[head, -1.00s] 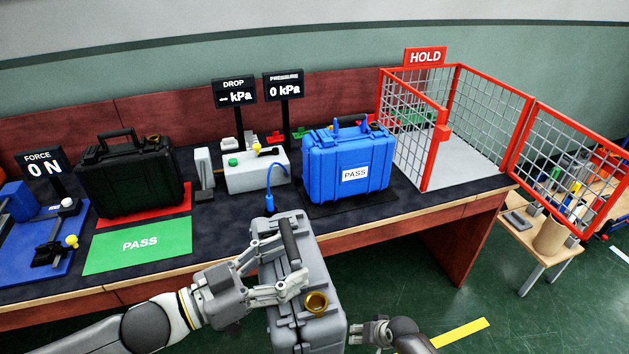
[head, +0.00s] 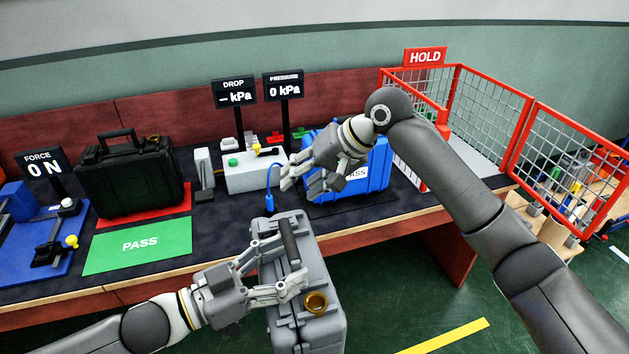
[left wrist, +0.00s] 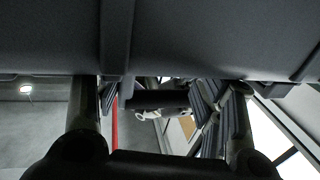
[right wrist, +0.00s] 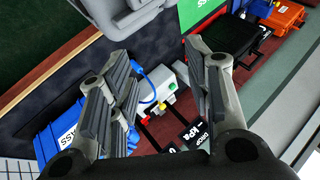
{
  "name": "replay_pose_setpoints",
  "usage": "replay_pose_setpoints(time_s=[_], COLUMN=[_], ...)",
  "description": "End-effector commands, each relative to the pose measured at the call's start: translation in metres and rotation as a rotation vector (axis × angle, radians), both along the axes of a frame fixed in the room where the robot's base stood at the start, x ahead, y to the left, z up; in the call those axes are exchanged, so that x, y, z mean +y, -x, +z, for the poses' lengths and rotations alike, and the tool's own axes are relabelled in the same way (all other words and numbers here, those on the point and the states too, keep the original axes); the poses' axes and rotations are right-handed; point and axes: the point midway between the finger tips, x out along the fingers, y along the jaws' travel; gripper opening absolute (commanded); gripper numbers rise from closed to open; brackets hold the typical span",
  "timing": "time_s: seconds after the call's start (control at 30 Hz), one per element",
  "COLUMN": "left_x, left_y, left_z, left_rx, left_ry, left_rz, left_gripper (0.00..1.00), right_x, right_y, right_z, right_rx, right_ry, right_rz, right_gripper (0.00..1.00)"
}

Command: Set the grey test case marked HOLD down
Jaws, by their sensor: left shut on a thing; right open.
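The grey case (head: 318,262) hangs in front of the table's near edge, handle side up. No HOLD label shows on its visible faces. My left gripper (head: 292,284) is shut on its dark handle. The case's dark underside-lit surface (left wrist: 200,40) fills the top of the left wrist view. Part of it also shows in the right wrist view (right wrist: 125,14). My right gripper (head: 298,184) is open and empty, over the table in front of the blue case. A red-framed mesh cage (head: 512,150) with a HOLD sign (head: 425,57) stands at the table's right end; my right arm hides part of it.
The blue case (head: 376,172) marked PASS stands on a dark pad beside the grey leak tester (head: 245,178). A black case (head: 130,180) stands on a red mat behind the green PASS mat (head: 138,244). The cage's mesh door (head: 570,165) swings out to the right.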

Motion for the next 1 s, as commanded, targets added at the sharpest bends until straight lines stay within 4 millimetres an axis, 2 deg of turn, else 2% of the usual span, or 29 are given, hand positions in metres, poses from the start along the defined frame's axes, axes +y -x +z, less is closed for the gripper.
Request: replay_pose_setpoints(time_s=[0.03, 0.2, 0.33, 0.5, 0.63, 0.73, 1.0], left_x=[-0.001, -0.001, -0.001, -0.001, -0.001, -0.001, -0.001], left_y=[0.0, 0.0, 0.0, 0.0, 0.0, 0.0, 0.0], left_z=[0.004, 0.004, 0.004, 0.004, 0.004, 0.004, 0.004], left_rx=[-0.007, -0.007, -0.007, -0.007, -0.007, -0.007, -0.007], left_ry=[0.005, 0.005, 0.005, 0.005, 0.005, 0.005, 0.005], left_rz=[-0.003, -0.003, -0.003, -0.003, -0.003, -0.003, -0.003], left_gripper=[0.0, 0.0, 0.0, 0.0, 0.0, 0.0, 0.0], right_x=[0.004, 0.009, 0.003, -0.007, -0.01, -0.008, 0.008], right_y=[0.015, 0.071, 0.107, 0.135, 0.143, 0.143, 0.14], right_z=[0.021, 0.066, 0.086, 0.099, 0.1, 0.093, 0.048], right_rx=[0.008, 0.071, 0.106, 0.133, 0.14, 0.144, 0.145], right_ry=[0.022, 0.131, 0.226, 0.316, 0.346, 0.35, 0.347], right_rz=[0.031, 0.117, 0.157, 0.179, 0.184, 0.185, 0.185], right_gripper=[0.46, 0.46, 0.46, 0.46, 0.46, 0.46, 0.46])
